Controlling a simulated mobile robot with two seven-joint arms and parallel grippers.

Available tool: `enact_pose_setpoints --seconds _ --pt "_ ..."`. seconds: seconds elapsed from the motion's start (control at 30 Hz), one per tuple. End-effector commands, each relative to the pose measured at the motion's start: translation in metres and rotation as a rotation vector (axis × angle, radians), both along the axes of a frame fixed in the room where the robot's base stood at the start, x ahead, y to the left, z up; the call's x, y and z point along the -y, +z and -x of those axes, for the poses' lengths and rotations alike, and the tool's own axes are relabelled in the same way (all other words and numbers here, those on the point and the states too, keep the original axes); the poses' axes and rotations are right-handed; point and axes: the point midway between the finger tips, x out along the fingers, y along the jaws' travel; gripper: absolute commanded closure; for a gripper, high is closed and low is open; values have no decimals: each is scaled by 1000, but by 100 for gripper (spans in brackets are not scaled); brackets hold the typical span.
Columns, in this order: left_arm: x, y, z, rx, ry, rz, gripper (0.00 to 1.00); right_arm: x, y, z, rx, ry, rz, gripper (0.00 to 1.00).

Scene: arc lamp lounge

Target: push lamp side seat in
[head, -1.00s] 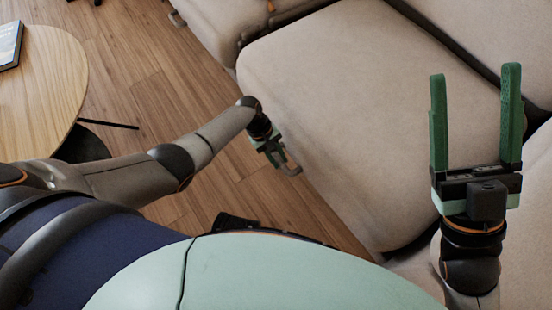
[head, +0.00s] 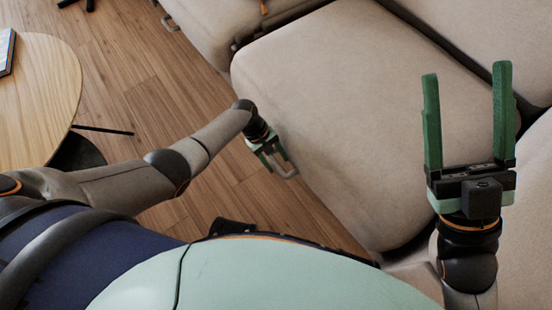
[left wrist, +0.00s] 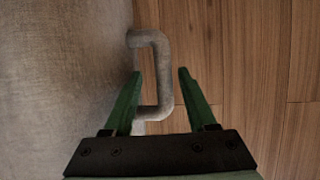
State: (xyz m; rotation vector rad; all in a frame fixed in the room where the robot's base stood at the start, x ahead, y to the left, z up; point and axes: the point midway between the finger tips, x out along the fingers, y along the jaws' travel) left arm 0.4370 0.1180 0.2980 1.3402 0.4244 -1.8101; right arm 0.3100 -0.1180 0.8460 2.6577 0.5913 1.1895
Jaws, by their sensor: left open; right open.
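A beige seat (head: 345,130) of the sofa fills the middle of the head view, its front edge facing the wooden floor. A grey U-shaped handle (head: 289,170) sticks out from its front. My left gripper (head: 272,158) is open at this handle. In the left wrist view, the handle (left wrist: 163,75) passes between the open green fingers of that gripper (left wrist: 160,73), with the seat's front (left wrist: 60,80) on the left. My right gripper (head: 463,75) is open and empty above the sofa, fingers pointing up in the picture. No lamp is in view.
Another sofa section (head: 225,25) with its own handle (head: 170,23) is at the top. A round wooden table (head: 40,105) with a book (head: 6,50) stands at the left. Bare wooden floor (head: 140,70) lies between table and sofa.

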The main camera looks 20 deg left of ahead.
Motion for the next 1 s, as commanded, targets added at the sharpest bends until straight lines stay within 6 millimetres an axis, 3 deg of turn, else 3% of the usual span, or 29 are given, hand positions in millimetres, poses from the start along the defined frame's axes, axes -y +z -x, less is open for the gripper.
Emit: enact_pose_setpoints --seconds 0.17,0.6,0.8,1.0 --pt "-6 16 -1 0 1 -1 43 1 14 0 0 2 -9 29" --pt "-40 94 -9 2 1 0 43 7 75 3 53 -35 10 29" --pt "-49 111 -11 2 0 0 43 9 85 3 62 -55 25 29" --pt "-51 113 -12 1 -1 1 43 8 84 3 62 -57 27 29"
